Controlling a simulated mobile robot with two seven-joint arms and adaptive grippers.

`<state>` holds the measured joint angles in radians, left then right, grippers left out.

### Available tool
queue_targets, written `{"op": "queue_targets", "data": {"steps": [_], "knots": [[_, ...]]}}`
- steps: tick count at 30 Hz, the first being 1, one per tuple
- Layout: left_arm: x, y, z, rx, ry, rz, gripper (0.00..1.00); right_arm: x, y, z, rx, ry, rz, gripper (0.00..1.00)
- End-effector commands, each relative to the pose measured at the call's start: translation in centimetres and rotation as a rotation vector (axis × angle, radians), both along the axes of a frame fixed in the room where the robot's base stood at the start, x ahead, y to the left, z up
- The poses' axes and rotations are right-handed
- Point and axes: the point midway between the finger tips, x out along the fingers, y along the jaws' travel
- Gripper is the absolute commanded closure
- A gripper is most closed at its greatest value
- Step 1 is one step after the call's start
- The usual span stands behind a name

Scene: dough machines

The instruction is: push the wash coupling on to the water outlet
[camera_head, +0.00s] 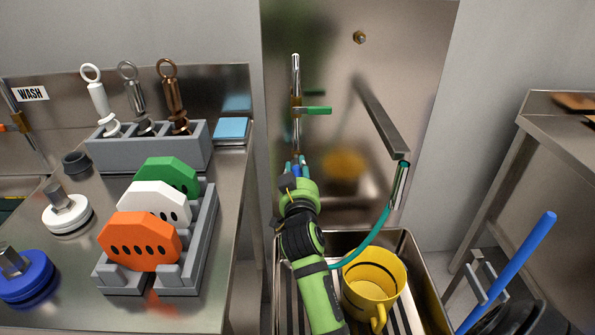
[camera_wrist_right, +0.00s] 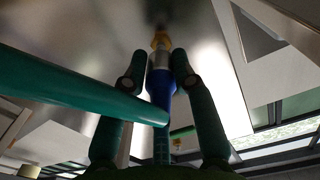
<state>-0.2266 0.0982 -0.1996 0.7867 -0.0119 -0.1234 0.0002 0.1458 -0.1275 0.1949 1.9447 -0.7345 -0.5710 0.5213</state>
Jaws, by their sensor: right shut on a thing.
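My right gripper (camera_head: 296,168) reaches up in front of the steel back panel, below a vertical outlet pipe (camera_head: 296,80) with a green-handled brass valve (camera_head: 313,110). In the right wrist view, its fingers (camera_wrist_right: 158,78) are shut on the blue wash coupling (camera_wrist_right: 160,86), one on each side. A grey collar and a brass end (camera_wrist_right: 160,42) show in line beyond the coupling. I cannot tell whether the coupling touches the outlet or is apart from it. A green hose (camera_head: 376,238) shows beside my arm. My left gripper is not in view.
A yellow bucket (camera_head: 374,263) stands in the steel basin (camera_head: 419,262) below. A metal bracket (camera_head: 380,115) juts out on the right. The left table holds a grey rack (camera_head: 205,243) of coloured plates and a tool holder (camera_head: 186,152). A blue handle (camera_head: 510,270) leans at lower right.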

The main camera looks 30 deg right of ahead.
Motion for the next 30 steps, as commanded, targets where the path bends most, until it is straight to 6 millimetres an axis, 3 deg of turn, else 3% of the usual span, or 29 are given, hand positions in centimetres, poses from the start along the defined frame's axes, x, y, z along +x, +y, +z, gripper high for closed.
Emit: {"op": "queue_targets", "data": {"steps": [30], "knots": [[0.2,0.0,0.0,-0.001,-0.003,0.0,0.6,1.1,-0.7,0.1,-0.001,-0.002,0.0,1.0]]}}
